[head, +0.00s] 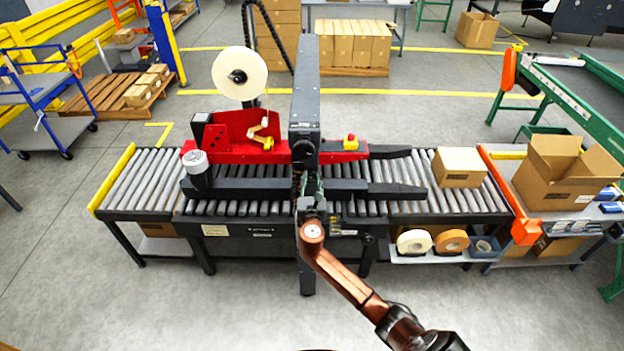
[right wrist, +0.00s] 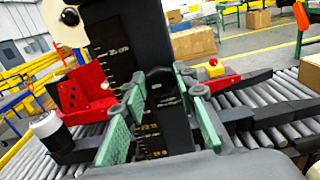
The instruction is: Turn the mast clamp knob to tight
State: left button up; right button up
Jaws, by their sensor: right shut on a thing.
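The dark mast (head: 305,95) stands upright over the middle of the roller conveyor. My right arm reaches up from the lower right, and my right gripper (head: 312,192) is at the front of the mast, low down. In the right wrist view, the green-padded fingers of my right gripper (right wrist: 160,105) stand on both sides of a dark part that I take for the mast clamp knob (right wrist: 163,84), in front of the mast (right wrist: 130,35) with its pale scale marks. The gripper is shut on it. My left gripper is not in view.
A red tape unit (head: 235,128) with a white roll (head: 239,74) sits left of the mast. Dark side rails run along the rollers. A closed carton (head: 459,166) lies on the right rollers, and an open carton (head: 565,170) stands further right. The floor in front is clear.

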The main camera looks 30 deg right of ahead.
jog(key=shift+f, duration=0.1)
jog(key=m+b, duration=0.1)
jog(key=m, duration=0.3)
jog(key=shift+b, duration=0.3)
jog(key=m+b, duration=0.2)
jog(key=m, duration=0.2)
jog(key=shift+d+f+m, duration=0.1)
jog(key=shift+m, duration=0.2)
jog(key=m+b, duration=0.2)
jog(key=m, duration=0.2)
jog(key=shift+s+f+m, duration=0.1)
jog(key=shift+m, duration=0.2)
jog(key=m+b, duration=0.2)
jog(key=m, duration=0.2)
jog(key=shift+m, duration=0.3)
jog(key=o, duration=1.1)
